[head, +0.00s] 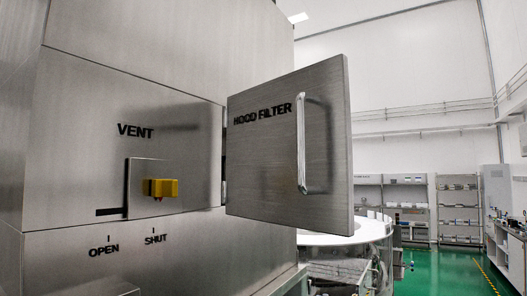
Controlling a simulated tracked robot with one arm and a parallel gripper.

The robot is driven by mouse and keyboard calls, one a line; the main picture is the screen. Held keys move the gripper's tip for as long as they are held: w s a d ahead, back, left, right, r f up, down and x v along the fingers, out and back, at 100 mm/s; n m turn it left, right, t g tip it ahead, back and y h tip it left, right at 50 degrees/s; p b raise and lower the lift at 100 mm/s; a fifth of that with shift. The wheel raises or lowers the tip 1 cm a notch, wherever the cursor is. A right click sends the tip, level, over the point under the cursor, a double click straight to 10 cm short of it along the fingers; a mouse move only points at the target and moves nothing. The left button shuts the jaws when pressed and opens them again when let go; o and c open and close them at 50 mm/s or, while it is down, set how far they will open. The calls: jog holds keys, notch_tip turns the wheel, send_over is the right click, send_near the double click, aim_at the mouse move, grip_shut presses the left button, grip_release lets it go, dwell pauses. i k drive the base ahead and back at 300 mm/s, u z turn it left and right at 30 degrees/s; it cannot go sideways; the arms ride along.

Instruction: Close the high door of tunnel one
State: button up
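A brushed-metal door (270,160) lettered "HOOD FILTER" stands open, swung out from the right side of a steel cabinet (85,85). It has an upright silver bar handle (301,145) near its right edge. No label in view reads "tunnel one", so I cannot tell whether this is the door the task names. My gripper is not in the head view, and nothing is seen touching the door or its handle.
A round machine with a white top (335,238) stands behind the door. Shelves (405,195) and a green floor (445,270) lie farther right.

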aim_at(289, 164)
jog(key=i, duration=0.9)
jog(key=z, duration=0.05)
